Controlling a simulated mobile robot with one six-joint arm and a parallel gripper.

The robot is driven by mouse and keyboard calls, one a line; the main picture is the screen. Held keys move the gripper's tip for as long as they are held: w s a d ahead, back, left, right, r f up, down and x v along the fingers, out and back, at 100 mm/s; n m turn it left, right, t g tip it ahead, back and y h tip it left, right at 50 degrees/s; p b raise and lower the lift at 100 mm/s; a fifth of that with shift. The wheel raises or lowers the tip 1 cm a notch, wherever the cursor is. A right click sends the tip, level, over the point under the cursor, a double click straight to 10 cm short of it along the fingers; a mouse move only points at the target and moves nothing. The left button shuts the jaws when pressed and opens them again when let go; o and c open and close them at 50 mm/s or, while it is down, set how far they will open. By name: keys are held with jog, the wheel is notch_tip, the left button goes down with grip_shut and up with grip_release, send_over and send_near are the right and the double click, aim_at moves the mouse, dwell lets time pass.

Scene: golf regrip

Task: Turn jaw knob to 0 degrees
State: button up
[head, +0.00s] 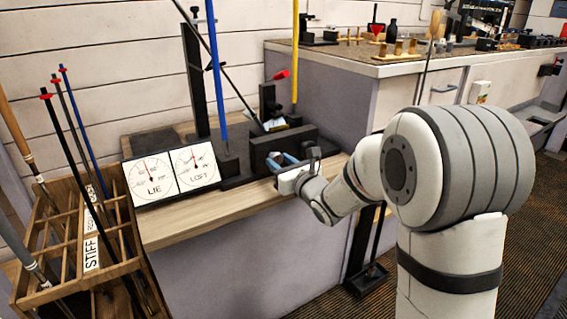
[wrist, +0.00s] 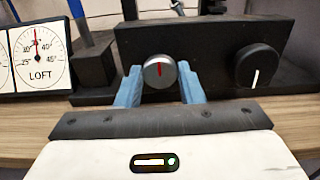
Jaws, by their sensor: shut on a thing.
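A round silver knob (wrist: 158,74) with a red pointer line sits on the front of the black fixture block (wrist: 215,40). Its red line points about straight up in the wrist view. My gripper (wrist: 161,84) has its two blue fingers shut on this knob, one on each side. No label on the knob can be read. In the head view my gripper (head: 283,160) reaches the front of the block (head: 290,139), and the knob itself is mostly hidden by the fingers.
A black knob (wrist: 257,66) with a white line, pointing down, sits right of my fingers. The LIE gauge (head: 151,178) and LOFT gauge (head: 195,166) stand left on the wooden bench (head: 200,220). Several club shafts stand in a wooden rack (head: 60,290) at far left.

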jog(key=o, duration=1)
jog(key=shift+d, duration=0.1)
jog(key=p+v, duration=0.1)
jog(key=v, duration=0.6)
jog(key=shift+s+d+p, duration=0.15)
jog(key=shift+s+p, duration=0.15)
jog(key=shift+p, duration=0.05)
jog(key=s+d+r+m+g+h+p, duration=0.1)
jog(key=s+d+r+m+h+p, duration=0.2)
jog(key=r+m+p, duration=0.4)
jog(key=s+d+r+m+g+h+p, duration=0.25)
jog(key=d+r+m+p, duration=0.25)
jog(key=m+p, duration=0.25)
jog(key=s+d+r+m+g+h+p, duration=0.1)
jog(key=s+d+r+m+h+p, duration=0.1)
jog(key=d+r+m+h+p, duration=0.35)
jog(key=s+r+m+g+p, duration=0.2)
jog(key=s+r+m+p, duration=0.3)
jog(key=s+m+p, duration=0.1)
jog(key=s+r+m+g+p, duration=0.3)
jog(key=s+r+m+p, duration=0.2)
jog(key=m, duration=0.4)
jog(key=s+d+r+m+g+y+p, duration=0.1)
jog(key=s+r+m+g+p, duration=0.2)
jog(key=s+r+m+p, duration=0.3)
jog(key=shift+s+m+p, duration=0.9)
jog(key=shift+s+m, duration=0.1)
jog(key=shift+s, duration=0.7)
